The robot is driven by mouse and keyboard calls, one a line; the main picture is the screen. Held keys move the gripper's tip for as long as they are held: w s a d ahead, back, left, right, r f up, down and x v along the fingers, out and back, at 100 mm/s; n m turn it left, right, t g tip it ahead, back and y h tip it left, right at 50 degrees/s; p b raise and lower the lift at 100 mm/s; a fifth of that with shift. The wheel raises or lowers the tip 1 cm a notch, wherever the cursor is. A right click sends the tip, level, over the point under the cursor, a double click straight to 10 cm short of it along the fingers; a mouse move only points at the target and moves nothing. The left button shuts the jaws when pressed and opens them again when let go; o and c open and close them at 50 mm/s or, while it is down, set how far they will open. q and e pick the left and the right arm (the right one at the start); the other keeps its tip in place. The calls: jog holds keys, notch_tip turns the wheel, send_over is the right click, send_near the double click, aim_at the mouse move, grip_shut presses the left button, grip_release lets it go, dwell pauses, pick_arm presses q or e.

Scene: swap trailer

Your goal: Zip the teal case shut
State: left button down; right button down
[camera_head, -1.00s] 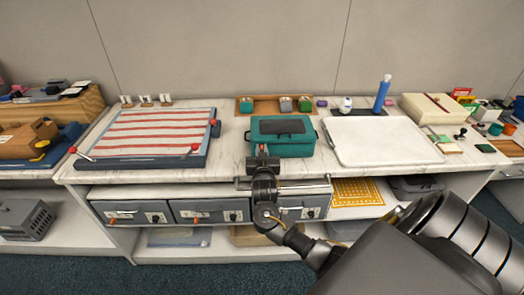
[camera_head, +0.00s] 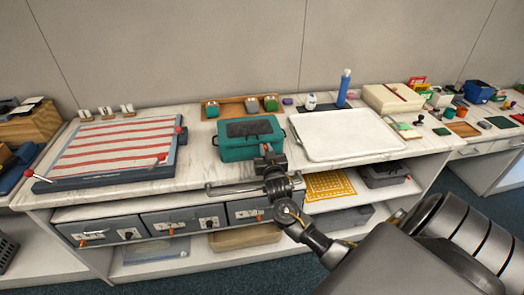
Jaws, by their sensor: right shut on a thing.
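The teal case (camera_head: 234,150) sits on the marble counter between the striped board and the white tray, with a dark panel on its lid. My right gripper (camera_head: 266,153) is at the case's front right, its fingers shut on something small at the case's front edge. The held part, likely the zip pull, is hidden by the fingers. From this view I cannot tell how far the zip is closed. My left gripper is not in view.
A red-and-white striped board (camera_head: 115,146) lies to the left. A white tray (camera_head: 345,135) lies close on the right. A wooden tray (camera_head: 240,107) with small containers is behind the case. Drawers (camera_head: 172,222) are below the counter edge.

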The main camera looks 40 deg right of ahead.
aim_at(277, 142)
jog(key=d, duration=0.1)
jog(key=s+d, duration=0.1)
jog(key=d, duration=0.1)
jog(key=s+d, duration=0.1)
jog(key=shift+s+d, duration=0.2)
jog(key=shift+d, duration=0.05)
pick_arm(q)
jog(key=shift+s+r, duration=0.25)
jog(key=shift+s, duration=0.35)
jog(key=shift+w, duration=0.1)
pick_arm(e)
jog(key=c, duration=1.5)
grip_release()
jog(key=shift+d, duration=0.1)
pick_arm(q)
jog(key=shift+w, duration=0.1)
